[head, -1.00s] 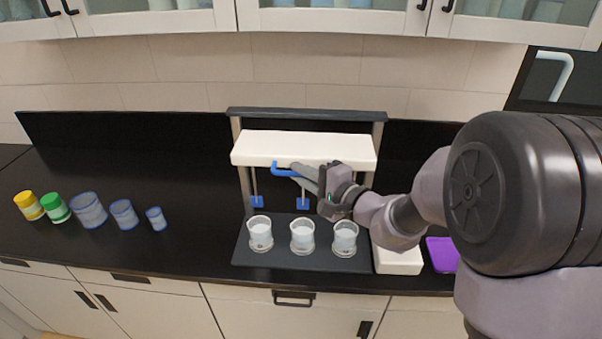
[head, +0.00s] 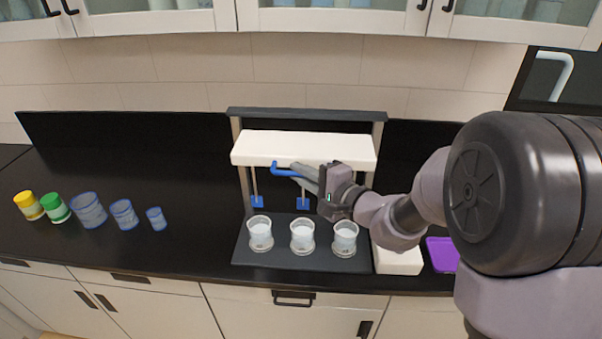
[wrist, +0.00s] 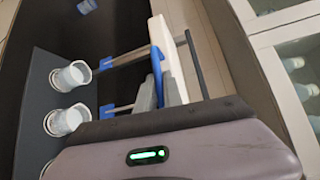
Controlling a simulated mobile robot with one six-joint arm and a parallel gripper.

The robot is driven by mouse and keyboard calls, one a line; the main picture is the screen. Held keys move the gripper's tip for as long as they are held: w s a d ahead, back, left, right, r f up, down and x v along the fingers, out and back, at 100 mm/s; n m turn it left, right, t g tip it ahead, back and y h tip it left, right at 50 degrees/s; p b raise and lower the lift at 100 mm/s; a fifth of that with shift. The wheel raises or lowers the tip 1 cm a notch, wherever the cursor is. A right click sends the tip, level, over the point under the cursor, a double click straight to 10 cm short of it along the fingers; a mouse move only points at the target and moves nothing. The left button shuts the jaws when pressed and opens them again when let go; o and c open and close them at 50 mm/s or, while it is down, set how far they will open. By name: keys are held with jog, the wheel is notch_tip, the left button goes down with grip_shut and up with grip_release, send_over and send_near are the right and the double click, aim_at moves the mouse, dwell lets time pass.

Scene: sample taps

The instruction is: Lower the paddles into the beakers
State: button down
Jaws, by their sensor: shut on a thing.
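The white paddle head (head: 290,146) spans two posts above the dark base (head: 290,262). Blue paddles (head: 257,201) hang from it on thin rods, above and behind the beakers; a third paddle is hidden by my arm. Three beakers with pale contents, left (head: 260,233), middle (head: 302,235) and right (head: 345,238), stand in a row on the base. My gripper (head: 300,174) is shut on the blue handle (head: 284,169) at the front of the head.
A white block (head: 397,262) and a purple tray (head: 441,254) lie right of the base. Yellow-lidded (head: 28,205) and green-lidded (head: 55,207) jars and several blue-rimmed containers (head: 88,210) stand at left. Counter between them and the base is clear.

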notch_tip(320, 180, down, 14)
jog(key=b, duration=1.5)
jog(key=shift+r+b, duration=0.2)
jog(key=shift+b, duration=0.2)
jog(key=shift+s, duration=0.1)
jog(key=c, duration=1.5)
grip_release()
jog(key=p+v, duration=0.2)
jog(key=v, duration=1.5)
jog(key=shift+s+d+r, duration=0.1)
jog(key=shift+s+r, duration=0.05)
jog(key=shift+s, duration=0.05)
